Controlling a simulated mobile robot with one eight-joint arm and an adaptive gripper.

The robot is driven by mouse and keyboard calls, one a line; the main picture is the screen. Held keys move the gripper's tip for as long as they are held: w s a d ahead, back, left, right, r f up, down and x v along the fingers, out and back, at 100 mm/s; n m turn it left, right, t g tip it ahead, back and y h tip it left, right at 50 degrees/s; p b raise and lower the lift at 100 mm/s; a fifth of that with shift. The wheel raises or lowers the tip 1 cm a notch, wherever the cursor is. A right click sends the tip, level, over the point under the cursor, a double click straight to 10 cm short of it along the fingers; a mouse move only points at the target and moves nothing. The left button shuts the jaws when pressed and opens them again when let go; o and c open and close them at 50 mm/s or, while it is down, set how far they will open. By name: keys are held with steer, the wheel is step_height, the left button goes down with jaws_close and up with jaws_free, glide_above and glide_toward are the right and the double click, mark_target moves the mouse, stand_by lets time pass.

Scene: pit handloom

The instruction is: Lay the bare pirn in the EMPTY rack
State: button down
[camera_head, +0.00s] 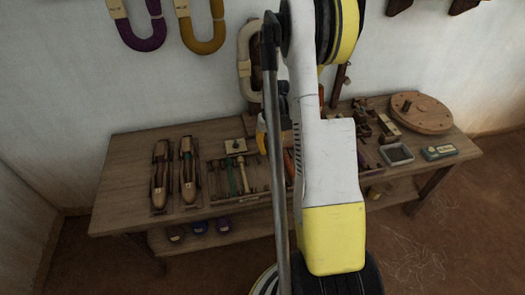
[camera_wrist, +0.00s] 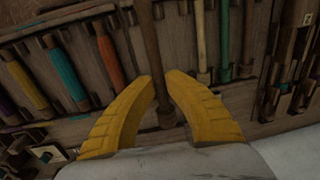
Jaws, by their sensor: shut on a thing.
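My gripper (camera_wrist: 161,80) shows in the wrist view, its two yellow fingers closed in on a plain brown wooden pirn (camera_wrist: 150,45), the bare pirn by its look. The pirn lies lengthwise between the fingertips, and its near end shows between the fingers. Whether it touches the surface below I cannot tell. To the left in the wrist view is a rack holding wound pirns, among them a teal one (camera_wrist: 66,73) and an orange one (camera_wrist: 109,62). I cannot single out the empty rack.
The wooden bench (camera_head: 125,165) stands against the wall. Two shuttles (camera_head: 160,175) (camera_head: 188,172) lie at its left. A round wooden disc (camera_head: 425,115), a grey tray (camera_head: 397,154) and a green box (camera_head: 439,152) are at its right. Yarn hanks (camera_head: 202,35) hang above.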

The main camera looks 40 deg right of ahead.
steer(key=b, duration=0.4)
glide_above(267, 170)
steer(key=f, duration=0.6)
steer(key=shift+d, duration=0.25)
steer(key=shift+f, duration=1.65)
steer(key=c, duration=1)
jaws_free()
steer(key=shift+c, duration=0.2)
steer(key=shift+r, duration=0.1)
steer(key=shift+r+p, duration=2.35)
steer(key=shift+r, duration=1.55)
